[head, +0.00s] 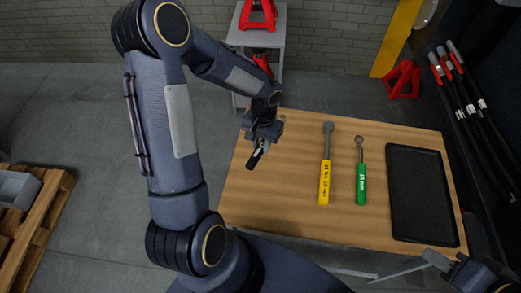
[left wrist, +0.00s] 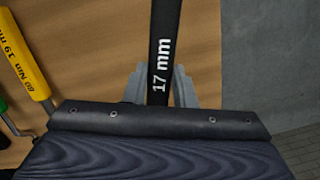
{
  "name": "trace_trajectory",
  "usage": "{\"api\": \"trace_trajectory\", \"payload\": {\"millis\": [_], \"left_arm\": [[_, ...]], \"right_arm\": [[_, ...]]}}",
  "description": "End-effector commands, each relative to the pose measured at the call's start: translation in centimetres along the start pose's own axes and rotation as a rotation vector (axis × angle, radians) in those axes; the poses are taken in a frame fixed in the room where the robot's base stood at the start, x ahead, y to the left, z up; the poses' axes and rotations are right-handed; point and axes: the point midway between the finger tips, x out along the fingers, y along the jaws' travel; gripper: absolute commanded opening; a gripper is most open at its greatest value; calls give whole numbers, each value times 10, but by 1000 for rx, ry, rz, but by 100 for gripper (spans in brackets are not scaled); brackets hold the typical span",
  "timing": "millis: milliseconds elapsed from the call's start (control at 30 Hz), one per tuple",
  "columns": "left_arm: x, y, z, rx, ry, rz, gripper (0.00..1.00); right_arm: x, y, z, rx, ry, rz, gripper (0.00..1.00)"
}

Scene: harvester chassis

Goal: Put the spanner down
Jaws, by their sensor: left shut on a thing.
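The spanner has a black handle (head: 256,157); in the left wrist view the handle (left wrist: 161,50) reads "17 mm". My left gripper (head: 262,138) is shut on this handle, over the left part of the wooden table (head: 285,220). In the left wrist view its grey fingers (left wrist: 160,88) stand on both sides of the handle. The gripper hides part of the spanner, and I cannot tell whether the spanner touches the table. My right gripper (head: 440,262) shows only partly at the bottom right, and its opening is unclear.
A yellow-handled tool (head: 325,182) and a green-handled spanner (head: 361,185) lie mid-table. A black tray (head: 422,195) lies empty at the right. The table's left front area is bare. A grey stand (head: 240,37) with red jacks is behind; a pallet (head: 40,225) is far left.

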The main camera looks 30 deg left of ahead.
Motion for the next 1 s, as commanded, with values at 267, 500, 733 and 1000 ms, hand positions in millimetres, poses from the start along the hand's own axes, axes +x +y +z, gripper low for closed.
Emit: {"api": "trace_trajectory", "payload": {"millis": [267, 500, 733, 1000], "left_arm": [[38, -5, -9, 0, -2, 0, 0], [38, -5, -9, 0, 0, 0, 0], [41, -5, -9, 0, 0, 0, 29], [41, -5, -9, 0, -1, 0, 46]], "right_arm": [[21, 10, 11, 0, 0, 0, 36], [20, 9, 10, 0, 0, 0, 36], [22, 10, 11, 0, 0, 0, 36], [22, 10, 11, 0, 0, 0, 36]]}}
